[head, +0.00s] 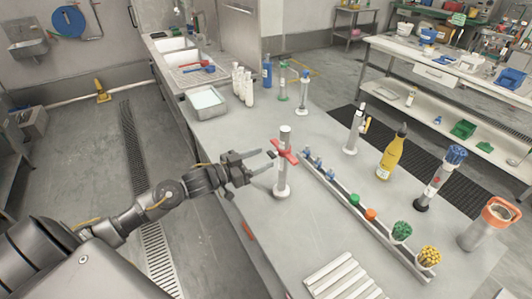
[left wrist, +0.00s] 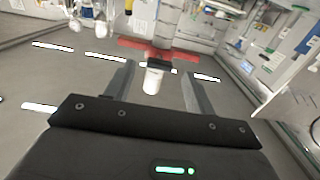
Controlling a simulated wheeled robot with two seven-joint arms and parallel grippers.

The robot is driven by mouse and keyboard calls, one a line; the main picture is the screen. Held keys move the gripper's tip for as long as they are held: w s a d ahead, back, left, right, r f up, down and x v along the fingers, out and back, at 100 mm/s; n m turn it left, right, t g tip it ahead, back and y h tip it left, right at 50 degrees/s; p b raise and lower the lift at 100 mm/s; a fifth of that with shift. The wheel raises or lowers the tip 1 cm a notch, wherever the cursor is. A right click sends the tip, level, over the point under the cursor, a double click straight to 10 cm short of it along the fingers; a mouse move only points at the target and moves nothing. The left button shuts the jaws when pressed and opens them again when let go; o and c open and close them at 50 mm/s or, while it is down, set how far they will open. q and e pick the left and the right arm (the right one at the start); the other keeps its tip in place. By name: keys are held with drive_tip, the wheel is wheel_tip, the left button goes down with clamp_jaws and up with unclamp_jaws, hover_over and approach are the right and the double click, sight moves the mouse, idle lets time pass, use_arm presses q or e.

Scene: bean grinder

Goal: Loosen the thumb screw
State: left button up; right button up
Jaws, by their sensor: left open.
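A grey upright cylinder, which looks like the grinder (head: 284,178), stands on a round base near the table's left edge. A red cross-shaped piece (head: 285,151) sits around its upper part, and it also shows in the left wrist view (left wrist: 133,44). In the left wrist view a short pale round-ended knob (left wrist: 153,80) with a dark collar points towards me; it may be the thumb screw. My left gripper (head: 271,160) is open and empty, just left of the cylinder. Its two fingers flank the knob in the left wrist view (left wrist: 162,80), apart from it. My right gripper is not in view.
A rail with coloured items (head: 370,214) runs along the table right of the cylinder. A yellow bottle (head: 391,158) and other upright tools stand beyond it. A metal tray (head: 207,103) and white bottles are at the back. A slatted white rack (head: 342,278) lies in front.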

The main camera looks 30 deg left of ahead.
sight(271, 155)
use_arm(q)
drive_tip(key=shift+x, duration=1.4)
drive_tip(key=shift+c, duration=0.3)
drive_tip(key=shift+p, duration=0.35)
drive_tip(key=c, duration=0.9)
